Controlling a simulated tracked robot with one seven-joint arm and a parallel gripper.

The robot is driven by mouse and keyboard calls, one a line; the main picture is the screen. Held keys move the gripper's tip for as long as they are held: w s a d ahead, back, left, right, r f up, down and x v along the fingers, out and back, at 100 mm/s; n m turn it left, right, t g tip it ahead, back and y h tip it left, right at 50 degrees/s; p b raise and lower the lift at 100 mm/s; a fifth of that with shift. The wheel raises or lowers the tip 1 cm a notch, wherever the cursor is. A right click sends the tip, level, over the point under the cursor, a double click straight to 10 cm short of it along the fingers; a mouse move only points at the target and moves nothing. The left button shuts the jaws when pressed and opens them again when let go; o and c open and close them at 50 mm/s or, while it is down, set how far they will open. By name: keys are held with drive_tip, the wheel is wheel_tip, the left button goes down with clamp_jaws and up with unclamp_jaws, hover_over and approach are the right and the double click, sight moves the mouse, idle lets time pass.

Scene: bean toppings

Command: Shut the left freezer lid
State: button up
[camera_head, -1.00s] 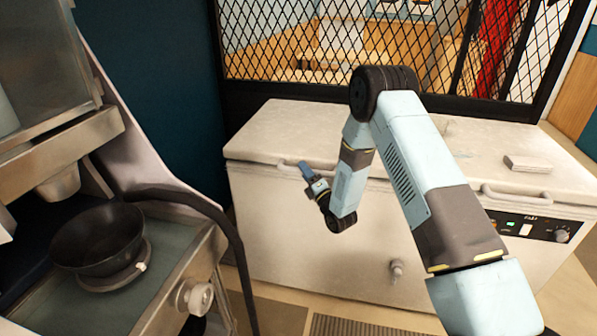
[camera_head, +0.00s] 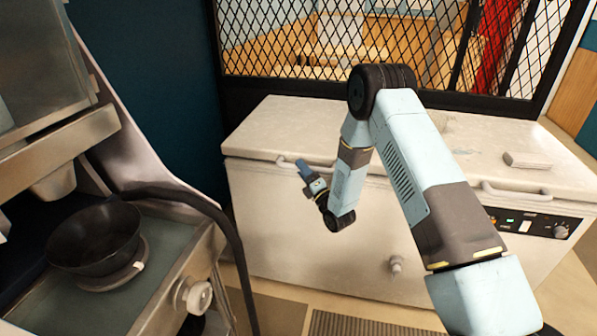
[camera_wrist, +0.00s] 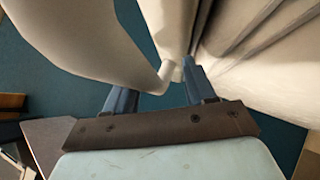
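The white chest freezer (camera_head: 310,235) stands ahead in the head view. Its left lid (camera_head: 283,125) lies flat along the freezer's top and looks shut. The lid's pale front handle (camera_head: 284,162) shows beside my gripper (camera_head: 303,169), which is at the front edge of that lid. In the wrist view, my gripper (camera_wrist: 160,90) has its two blue fingers apart with nothing clamped between them. A pale rounded bar (camera_wrist: 167,70), probably the handle, shows just past the fingertips, near the right finger. Whether it touches a finger I cannot tell. My arm hides part of the lid.
The right lid (camera_head: 487,140) is down, with a small pale block (camera_head: 527,160) on it. A mesh screen (camera_head: 300,50) stands behind the freezer. A counter with a black pan (camera_head: 95,240) and a dark hose (camera_head: 235,245) is at the left.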

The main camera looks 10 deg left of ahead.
idle(0.3)
drive_tip(key=v, duration=1.3)
drive_tip(key=shift+s+d+f, duration=0.2)
drive_tip(key=shift+s, duration=0.1)
